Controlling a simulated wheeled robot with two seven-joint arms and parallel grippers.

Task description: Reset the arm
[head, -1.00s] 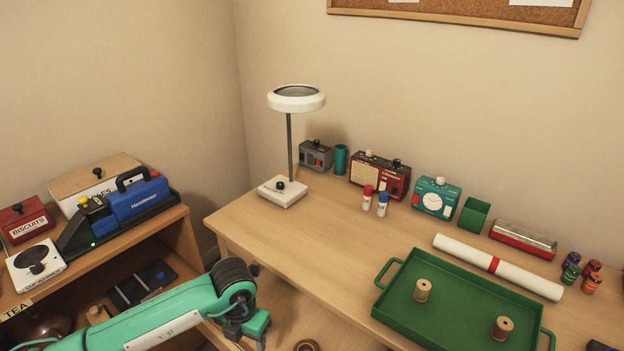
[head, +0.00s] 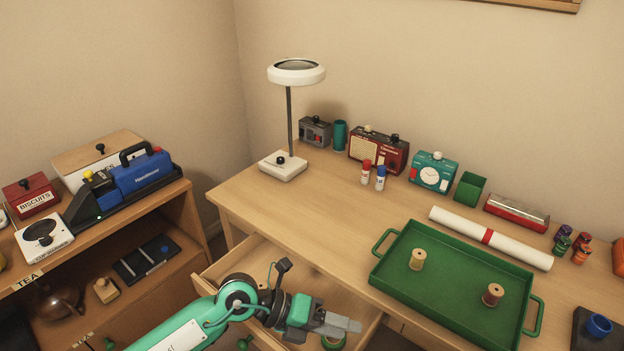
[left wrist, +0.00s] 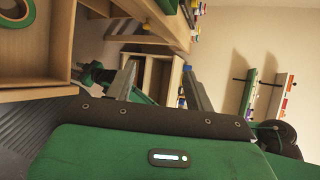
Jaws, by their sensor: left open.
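My left arm, green with black joints, comes in from the bottom left of the head view. Its gripper (head: 342,325) points right, in front of the open desk drawer (head: 262,258), and covers part of it. In the left wrist view the two grey fingers (left wrist: 160,88) stand apart with nothing between them. A green tape roll (head: 333,342) shows just below the gripper in the head view, and also in the drawer at the top left of the wrist view (left wrist: 28,10). My right gripper is in neither view.
The desk (head: 300,217) holds a white lamp (head: 284,167), a green tray (head: 450,290) with two spools, and a rolled paper (head: 460,229). A shelf unit (head: 130,225) stands at the left. The desk's left middle is clear.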

